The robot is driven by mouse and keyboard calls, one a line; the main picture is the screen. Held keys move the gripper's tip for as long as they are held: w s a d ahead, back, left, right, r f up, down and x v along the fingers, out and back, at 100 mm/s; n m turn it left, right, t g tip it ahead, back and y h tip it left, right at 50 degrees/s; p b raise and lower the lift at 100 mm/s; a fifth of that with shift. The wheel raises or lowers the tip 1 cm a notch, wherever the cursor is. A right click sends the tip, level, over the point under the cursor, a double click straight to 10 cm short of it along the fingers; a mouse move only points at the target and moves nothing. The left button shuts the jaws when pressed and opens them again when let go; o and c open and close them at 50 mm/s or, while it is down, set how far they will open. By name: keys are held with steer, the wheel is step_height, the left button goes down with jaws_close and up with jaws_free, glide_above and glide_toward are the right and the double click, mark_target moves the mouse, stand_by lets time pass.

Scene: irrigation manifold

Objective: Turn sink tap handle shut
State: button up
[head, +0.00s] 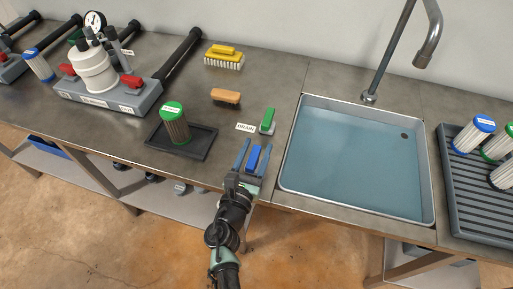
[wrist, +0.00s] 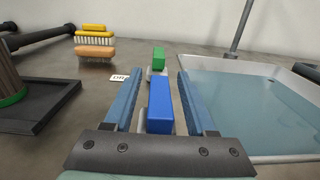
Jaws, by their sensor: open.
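A blue lever handle (head: 253,158) stands on the counter at the left of the sink. It also shows large in the wrist view (wrist: 160,105). A green lever handle (head: 268,120) stands just beyond it, on a pale base; it also shows in the wrist view (wrist: 158,59). No label shows which is the tap's. My gripper (head: 257,146) is open, with one blue finger on each side of the blue handle. Gaps show between handle and fingers in the wrist view. The tap spout (head: 431,38) rises behind the sink; no stream shows under it.
The sink (head: 287,170) holds water. A DRAIN label (head: 246,127) lies left of the green handle. A dark tray (head: 202,150) with a green-capped filter (head: 176,128), a wooden brush (head: 226,95) and a yellow brush (head: 224,55) are at left. A ribbed rack (head: 456,190) stands right.

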steer(key=v, duration=1.2)
steer(key=shift+s+p, duration=0.3)
steer(key=shift+a, duration=0.1)
